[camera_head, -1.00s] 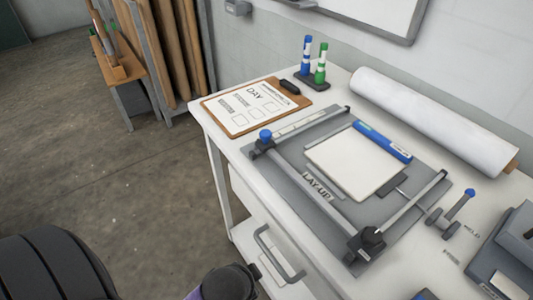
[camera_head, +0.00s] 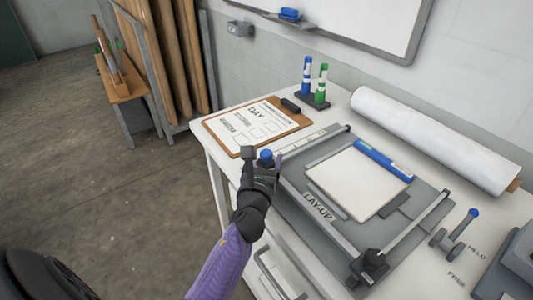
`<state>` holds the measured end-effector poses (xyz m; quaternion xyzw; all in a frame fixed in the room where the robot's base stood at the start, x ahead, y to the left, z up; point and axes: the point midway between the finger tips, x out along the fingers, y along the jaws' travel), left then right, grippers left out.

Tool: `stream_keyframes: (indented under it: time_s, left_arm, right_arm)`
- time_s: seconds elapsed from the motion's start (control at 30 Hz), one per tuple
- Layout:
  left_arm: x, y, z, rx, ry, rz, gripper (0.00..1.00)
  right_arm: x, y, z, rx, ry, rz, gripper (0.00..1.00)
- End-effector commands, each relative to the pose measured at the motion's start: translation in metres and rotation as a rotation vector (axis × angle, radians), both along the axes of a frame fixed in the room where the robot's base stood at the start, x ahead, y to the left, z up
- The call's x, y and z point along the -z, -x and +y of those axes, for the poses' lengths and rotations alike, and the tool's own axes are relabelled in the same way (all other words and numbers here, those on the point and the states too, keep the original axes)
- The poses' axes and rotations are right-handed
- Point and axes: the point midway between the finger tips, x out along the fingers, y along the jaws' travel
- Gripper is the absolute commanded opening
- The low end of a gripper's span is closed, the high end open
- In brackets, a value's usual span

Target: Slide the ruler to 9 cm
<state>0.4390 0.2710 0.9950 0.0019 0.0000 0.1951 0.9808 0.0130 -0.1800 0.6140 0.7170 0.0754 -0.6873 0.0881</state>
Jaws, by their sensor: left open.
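The lay-up board (camera_head: 433,188) is a grey plate on the white table, with a metal frame around a cream pad (camera_head: 357,182). A ruler strip with scale marks (camera_head: 306,141) runs along its far-left edge. A blue knob (camera_head: 266,155) sits at the near-left corner, at the strip's near end. My left gripper (camera_head: 263,158) is open at this knob, with fingers on either side of it in the picture. I cannot tell whether they touch it. The scale numbers are too small to read. My right gripper is not in view.
A clipboard (camera_head: 222,137) lies just beyond the gripper. Blue and green markers (camera_head: 320,84) stand in a holder behind. A white roll (camera_head: 430,135) lies along the wall. A blue-knobbed lever (camera_head: 460,230) stands at the right. Open floor lies left of the table.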

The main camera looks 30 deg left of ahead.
Motion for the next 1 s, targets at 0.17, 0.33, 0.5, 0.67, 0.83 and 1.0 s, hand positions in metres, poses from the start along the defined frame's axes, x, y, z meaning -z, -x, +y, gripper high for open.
stream_keyframes:
  time_s: [0.17,0.33,0.5,0.67,0.83,1.0]
  left_arm:
    - [0.001,-0.02,0.008,-0.001,0.002,-0.001,0.76]
    - [0.001,-0.025,0.01,0.0,0.004,0.001,0.76]
    - [0.0,-0.024,0.01,-0.001,0.004,0.001,0.71]
    - [0.0,-0.024,0.01,-0.001,0.003,0.0,0.37]
    - [0.0,-0.024,0.01,-0.001,0.003,0.0,0.01]
    - [0.0,-0.024,0.01,-0.001,0.004,0.0,0.0]
  right_arm:
    - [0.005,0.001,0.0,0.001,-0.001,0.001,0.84]
    - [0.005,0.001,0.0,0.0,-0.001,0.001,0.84]
    - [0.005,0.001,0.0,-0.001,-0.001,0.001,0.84]
    - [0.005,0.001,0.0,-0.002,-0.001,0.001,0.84]
    - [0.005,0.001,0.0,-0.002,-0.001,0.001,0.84]
    - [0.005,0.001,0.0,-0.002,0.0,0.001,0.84]
